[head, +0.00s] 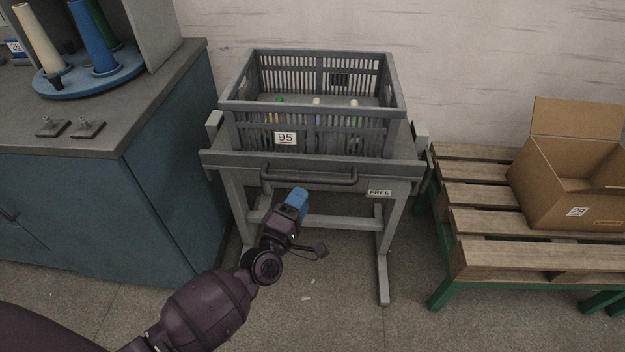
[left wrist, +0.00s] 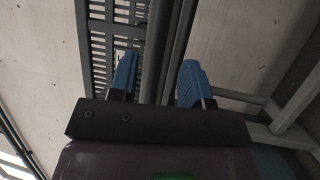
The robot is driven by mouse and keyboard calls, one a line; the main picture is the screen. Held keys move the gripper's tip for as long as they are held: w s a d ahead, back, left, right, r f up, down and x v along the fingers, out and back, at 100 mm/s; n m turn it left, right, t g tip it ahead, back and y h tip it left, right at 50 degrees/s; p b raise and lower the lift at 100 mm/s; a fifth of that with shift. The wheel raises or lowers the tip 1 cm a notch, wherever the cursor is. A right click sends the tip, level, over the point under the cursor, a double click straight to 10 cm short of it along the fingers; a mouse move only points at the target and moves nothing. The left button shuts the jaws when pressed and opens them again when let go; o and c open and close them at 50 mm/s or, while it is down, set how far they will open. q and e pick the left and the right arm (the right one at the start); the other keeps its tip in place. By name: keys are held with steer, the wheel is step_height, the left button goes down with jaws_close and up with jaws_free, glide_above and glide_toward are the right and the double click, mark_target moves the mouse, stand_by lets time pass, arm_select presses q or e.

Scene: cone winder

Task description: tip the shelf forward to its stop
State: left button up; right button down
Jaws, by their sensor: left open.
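The shelf (head: 230,161) is a grey tray top on a grey stand and looks roughly level. A dark bar handle (head: 310,182) runs along its front edge, left of a "FREE" label. A grey slatted crate (head: 285,118) labelled 95 stands on the shelf with several small cones inside. My left gripper (head: 298,197) has blue fingers and is open just in front of and below the handle. In the left wrist view, a dark bar (left wrist: 156,55), likely the handle, lies between the open fingers (left wrist: 157,82); I cannot tell whether they touch it. My right gripper is out of view.
A blue cabinet (head: 150,200) stands at left, with a round blue base (head: 85,82) of cones on top. At right, a wooden pallet (head: 480,222) on green legs holds an open cardboard box (head: 545,190). The floor before the stand is mostly clear.

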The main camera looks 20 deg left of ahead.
mark_target(312, 178)
arm_select(q)
steer(key=x, duration=0.6)
steer(key=shift+w, duration=0.35)
steer(key=shift+r, duration=0.1)
jaws_close()
